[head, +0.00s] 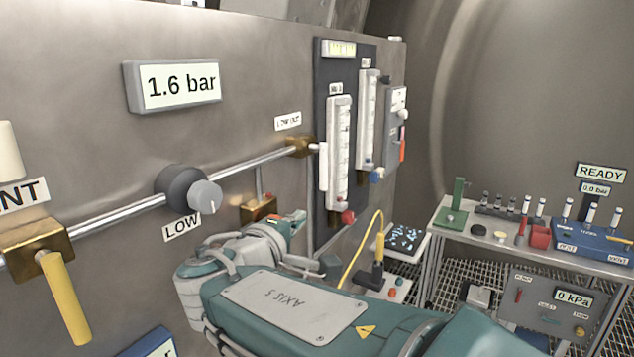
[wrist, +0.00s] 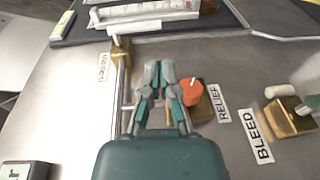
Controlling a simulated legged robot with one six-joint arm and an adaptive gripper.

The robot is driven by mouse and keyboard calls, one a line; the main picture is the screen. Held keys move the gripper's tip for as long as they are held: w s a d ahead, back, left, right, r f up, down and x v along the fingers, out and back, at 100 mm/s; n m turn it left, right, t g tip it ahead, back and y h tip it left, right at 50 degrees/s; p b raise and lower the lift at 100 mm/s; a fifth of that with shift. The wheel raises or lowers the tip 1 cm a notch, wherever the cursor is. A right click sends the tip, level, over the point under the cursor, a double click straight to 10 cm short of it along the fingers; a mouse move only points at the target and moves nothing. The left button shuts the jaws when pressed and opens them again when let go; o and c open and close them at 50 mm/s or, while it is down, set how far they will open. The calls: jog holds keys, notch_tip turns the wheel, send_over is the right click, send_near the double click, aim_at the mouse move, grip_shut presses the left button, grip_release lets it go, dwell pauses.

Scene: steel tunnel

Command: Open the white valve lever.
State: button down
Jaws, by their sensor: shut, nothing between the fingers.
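A short white lever (head: 323,166) hangs down at the brass LOW OUT fitting (head: 300,146) at the panel's right end, left of the flow tubes.
The LOW knob (head: 205,195) and a pipe (head: 130,212) are left of my arm. A yellow-handled valve (head: 65,295) is at far left. A crowded bench (head: 465,232) stands at right.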

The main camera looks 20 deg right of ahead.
aim_at(321, 177)
jog(key=shift+w+a+r+n+t, duration=0.3)
jog(key=shift+w+a+r+t, duration=0.25)
jog(key=shift+a+r, duration=0.25)
jog(key=shift+f, duration=0.1)
jog(key=x, duration=1.4)
jog(key=shift+d, duration=0.1)
